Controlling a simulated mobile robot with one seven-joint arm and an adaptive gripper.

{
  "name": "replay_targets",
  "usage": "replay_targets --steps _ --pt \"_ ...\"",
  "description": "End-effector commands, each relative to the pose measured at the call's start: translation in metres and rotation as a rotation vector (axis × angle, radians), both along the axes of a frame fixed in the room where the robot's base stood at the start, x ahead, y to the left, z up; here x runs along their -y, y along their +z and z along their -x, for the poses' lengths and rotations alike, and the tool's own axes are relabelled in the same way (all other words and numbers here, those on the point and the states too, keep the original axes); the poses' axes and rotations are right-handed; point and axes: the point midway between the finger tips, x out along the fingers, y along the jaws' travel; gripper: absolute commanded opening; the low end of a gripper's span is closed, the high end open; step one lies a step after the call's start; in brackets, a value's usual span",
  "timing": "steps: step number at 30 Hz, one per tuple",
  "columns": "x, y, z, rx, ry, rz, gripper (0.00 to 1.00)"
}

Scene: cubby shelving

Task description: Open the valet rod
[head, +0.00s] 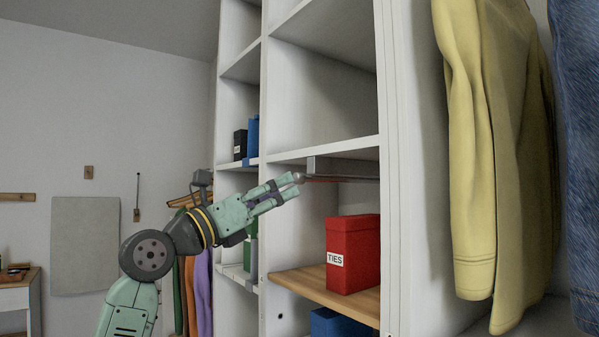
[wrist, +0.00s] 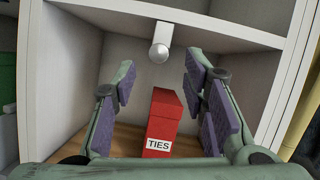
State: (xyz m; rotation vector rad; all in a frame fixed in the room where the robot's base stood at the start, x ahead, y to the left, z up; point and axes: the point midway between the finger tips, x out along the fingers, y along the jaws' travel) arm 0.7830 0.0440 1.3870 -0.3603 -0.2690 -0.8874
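The valet rod is mounted under a shelf in the cubby; its grey housing (head: 340,168) shows in the head view. In the wrist view the rod (wrist: 163,33) ends in a round silver knob (wrist: 159,53) pointing toward me. My gripper (head: 290,186) is at the cubby's front, with its fingertips close to the knob in the head view. In the wrist view my gripper (wrist: 160,70) is open and empty. Its purple-padded fingers stand left and right of the knob, with clear gaps on both sides. I cannot tell whether the fingertips reach as far as the knob.
A red box labelled TIES (head: 352,254) stands on the wooden shelf (head: 310,283) below the rod. White shelf edges and uprights (head: 387,200) frame the cubby. A yellow garment (head: 490,150) hangs at the right. Blue and black boxes sit in the left cubby.

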Motion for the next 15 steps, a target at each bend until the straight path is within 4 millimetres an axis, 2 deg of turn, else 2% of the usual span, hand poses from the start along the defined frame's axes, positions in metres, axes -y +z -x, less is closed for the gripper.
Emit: replay_targets --steps 1,6,15 --pt "0.009 0.008 -0.006 -0.001 -0.004 -0.001 0.4" --pt "0.03 0.019 -0.024 0.0 -0.003 0.001 0.4" --pt "0.046 0.025 -0.039 0.001 -0.002 0.001 0.4"
